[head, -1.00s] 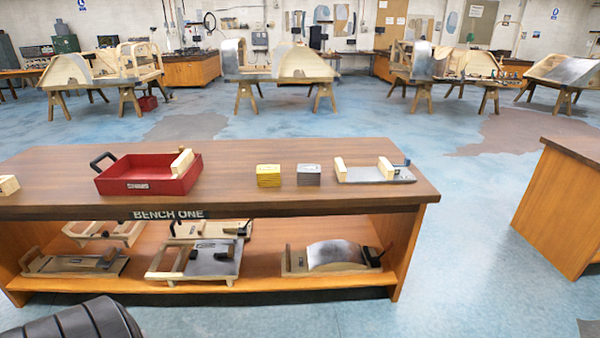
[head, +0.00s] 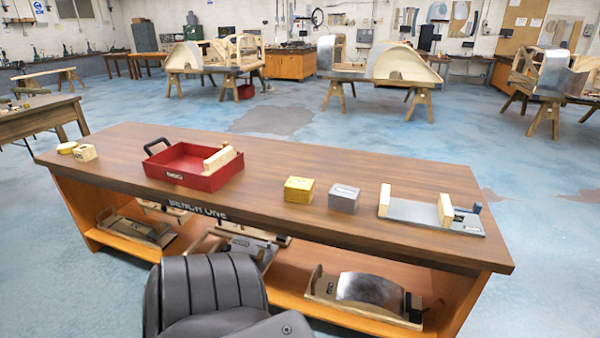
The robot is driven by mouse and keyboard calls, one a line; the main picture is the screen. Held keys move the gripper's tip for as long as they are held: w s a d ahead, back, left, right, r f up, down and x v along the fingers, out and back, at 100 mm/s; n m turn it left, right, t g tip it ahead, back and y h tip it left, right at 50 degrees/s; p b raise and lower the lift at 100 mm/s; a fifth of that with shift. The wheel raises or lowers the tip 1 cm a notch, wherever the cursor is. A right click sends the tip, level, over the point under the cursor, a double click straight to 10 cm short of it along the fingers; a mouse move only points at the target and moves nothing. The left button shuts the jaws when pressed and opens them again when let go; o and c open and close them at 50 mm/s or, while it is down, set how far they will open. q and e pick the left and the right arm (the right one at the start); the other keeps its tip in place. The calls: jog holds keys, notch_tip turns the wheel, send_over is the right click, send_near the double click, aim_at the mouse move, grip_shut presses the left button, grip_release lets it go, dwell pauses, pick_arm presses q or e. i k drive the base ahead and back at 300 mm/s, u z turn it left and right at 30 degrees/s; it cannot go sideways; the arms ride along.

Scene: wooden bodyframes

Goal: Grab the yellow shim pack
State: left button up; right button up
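The yellow shim pack (head: 299,190) is a small yellow block on top of the wooden bench (head: 130,158), near its front edge and right of the middle. A grey pack (head: 344,198) of like size stands just to its right with a small gap. Neither of my grippers shows in the head view.
A red tray (head: 180,180) with a black handle and wooden blocks (head: 220,159) lies left of the packs. A metal plate fixture (head: 420,211) lies to the right. The lower shelf holds several fixtures, including a curved metal one (head: 368,292). Blue floor (head: 545,270) is clear on the right.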

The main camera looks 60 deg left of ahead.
aim_at(299, 189)
jog(key=u, duration=0.75)
jog(key=i, duration=0.85)
jog(key=u, duration=0.85)
